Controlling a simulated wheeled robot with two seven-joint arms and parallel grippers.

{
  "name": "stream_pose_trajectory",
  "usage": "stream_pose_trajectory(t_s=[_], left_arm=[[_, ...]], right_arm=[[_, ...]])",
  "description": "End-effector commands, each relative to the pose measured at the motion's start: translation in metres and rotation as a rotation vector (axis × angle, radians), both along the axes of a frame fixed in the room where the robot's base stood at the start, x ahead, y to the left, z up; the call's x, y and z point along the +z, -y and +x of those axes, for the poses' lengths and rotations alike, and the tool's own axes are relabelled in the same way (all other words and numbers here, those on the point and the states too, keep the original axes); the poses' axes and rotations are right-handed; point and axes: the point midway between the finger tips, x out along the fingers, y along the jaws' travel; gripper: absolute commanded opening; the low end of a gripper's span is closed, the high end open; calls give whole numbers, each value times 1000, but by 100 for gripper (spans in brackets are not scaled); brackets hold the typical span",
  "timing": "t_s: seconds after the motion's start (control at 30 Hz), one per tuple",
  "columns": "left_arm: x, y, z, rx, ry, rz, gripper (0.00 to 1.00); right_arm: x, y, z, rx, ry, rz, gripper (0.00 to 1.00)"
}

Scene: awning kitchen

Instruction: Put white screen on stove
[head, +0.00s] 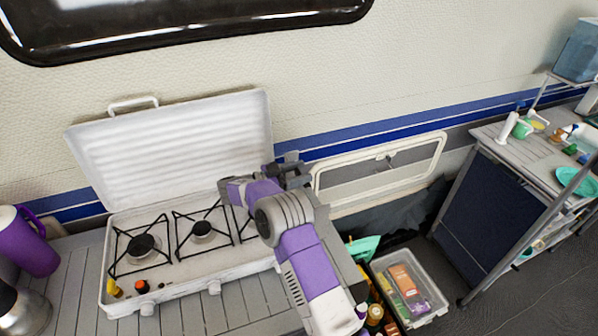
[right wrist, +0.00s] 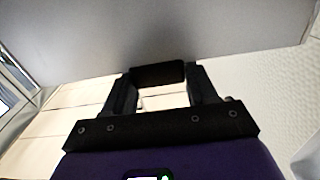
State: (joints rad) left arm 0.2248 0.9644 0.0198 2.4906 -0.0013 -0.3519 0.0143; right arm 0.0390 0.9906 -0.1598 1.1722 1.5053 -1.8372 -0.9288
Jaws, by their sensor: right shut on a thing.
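The white stove (head: 185,290) lies on a slatted table, with its burners and black pan supports uncovered. The white screen (head: 170,150) looks like the ribbed panel with a top handle, standing upright and tilted back behind the burners. My right gripper (head: 290,174) is at the screen's lower right edge, above the stove's right end. My arm hides the stove's right part. In the right wrist view, the gripper's fingers (right wrist: 160,82) meet the lower edge of a pale smooth panel (right wrist: 160,30); the exact contact is hard to see. My left gripper is not in view.
A purple jug (head: 33,245) and a metal kettle (head: 22,308) stand left of the stove. A grey crate of packages (head: 432,305) is at lower right. A white-framed hatch (head: 428,160) is right of my gripper. A side table (head: 505,145) stands far right.

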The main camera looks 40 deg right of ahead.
Motion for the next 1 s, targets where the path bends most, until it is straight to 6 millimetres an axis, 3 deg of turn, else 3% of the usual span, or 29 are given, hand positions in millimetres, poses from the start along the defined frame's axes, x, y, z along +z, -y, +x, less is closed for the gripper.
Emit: stream_pose_trajectory(t_s=[0.23, 0.27, 0.4, 0.7, 0.83, 1.0], left_arm=[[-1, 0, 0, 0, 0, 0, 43], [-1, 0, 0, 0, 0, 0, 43], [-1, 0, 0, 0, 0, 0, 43], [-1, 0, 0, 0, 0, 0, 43], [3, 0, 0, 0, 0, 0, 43], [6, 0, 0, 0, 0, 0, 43]], right_arm=[[-5, 0, 0, 0, -1, 0, 1], [-6, 0, 0, 0, -2, 2, 60], [-7, 0, 0, 0, -4, 2, 82], [-7, 0, 0, 1, -7, 4, 83], [5, 0, 0, 1, -4, 3, 83], [6, -32, 11, 5, -3, 3, 83]])
